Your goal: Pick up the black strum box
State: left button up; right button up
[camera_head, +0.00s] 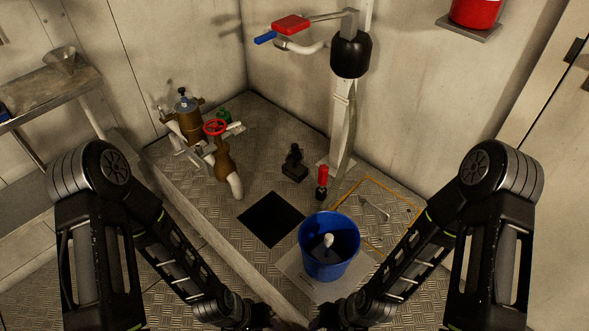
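A small black object with a boxy base and an upright stub, which looks like the strum box (294,164), stands on the raised tread-plate floor near the middle of the head view. It is behind the square dark opening and left of the white post. Nothing touches it from above. My two arms come in from the left and right and run down to the bottom middle edge. Both grippers lie outside the picture, so their fingers cannot be seen. The strum box is well away from both arms.
A square floor opening (271,219) lies in front of the strum box. A blue bucket (329,246) stands right of it, and a red-and-black item (322,182) stands nearer the post (342,125). A brown valve with a red handwheel (215,127) is to the left.

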aim_at(293, 169)
jog(key=i+j, duration=0.1)
jog(key=j, duration=0.35)
jog(key=i+j, duration=0.1)
jog(key=j, duration=0.35)
jog(key=i+j, duration=0.1)
jog(key=j, duration=0.4)
jog(key=i+j, duration=0.15)
jog(key=j, duration=0.3)
jog(key=j+z, duration=0.25)
jog(key=z, duration=1.8)
